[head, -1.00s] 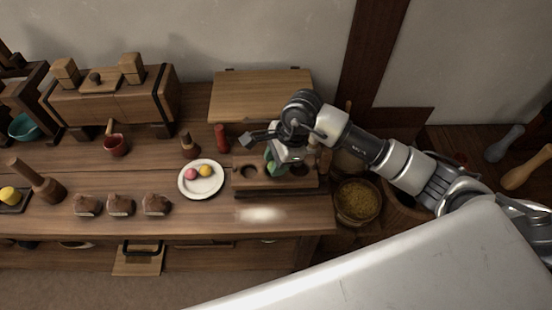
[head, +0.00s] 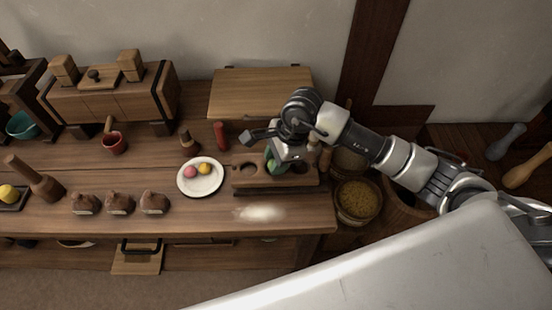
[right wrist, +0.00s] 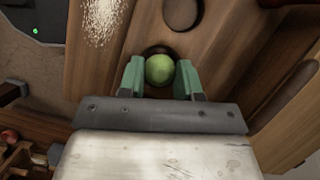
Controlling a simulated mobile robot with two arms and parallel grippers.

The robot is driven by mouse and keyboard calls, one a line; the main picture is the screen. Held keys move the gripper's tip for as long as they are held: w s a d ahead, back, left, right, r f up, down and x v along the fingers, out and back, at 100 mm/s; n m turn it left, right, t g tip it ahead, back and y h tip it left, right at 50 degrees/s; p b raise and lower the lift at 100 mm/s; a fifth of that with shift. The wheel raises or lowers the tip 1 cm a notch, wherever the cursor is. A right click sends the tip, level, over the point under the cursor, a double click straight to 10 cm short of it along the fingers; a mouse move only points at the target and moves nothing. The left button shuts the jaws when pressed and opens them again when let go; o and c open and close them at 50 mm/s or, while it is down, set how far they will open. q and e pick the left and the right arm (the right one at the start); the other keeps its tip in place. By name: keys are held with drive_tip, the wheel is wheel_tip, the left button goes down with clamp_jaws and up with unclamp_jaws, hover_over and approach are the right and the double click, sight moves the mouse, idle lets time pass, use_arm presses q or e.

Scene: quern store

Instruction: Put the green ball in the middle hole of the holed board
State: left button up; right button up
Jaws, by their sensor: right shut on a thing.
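The green ball (right wrist: 159,69) sits between the green fingers of my right gripper (right wrist: 160,78), which is shut on it. In the head view the right gripper (head: 273,164) is over the middle of the holed board (head: 250,187), and its fingers hide the ball. In the right wrist view a dark hole (right wrist: 157,49) shows just past the ball, partly covered by it. I cannot tell how far the ball is above the hole. The board's left hole (head: 245,170) is empty, as it also looks in the wrist view (right wrist: 183,13). My left gripper is not in view.
A white plate (head: 199,190) with a pink ball (head: 191,175) and a yellow ball (head: 204,169) stands left of the board. Pale powder (head: 260,213) lies in front of it. A red cylinder (head: 220,135) stands behind. A basket of grain (head: 358,200) is at the right.

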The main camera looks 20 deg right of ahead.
idle(0.3)
drive_tip(key=o, duration=1)
drive_tip(key=shift+r+p, duration=1.6)
drive_tip(key=shift+r, duration=1.45)
drive_tip(key=shift+f, duration=0.1)
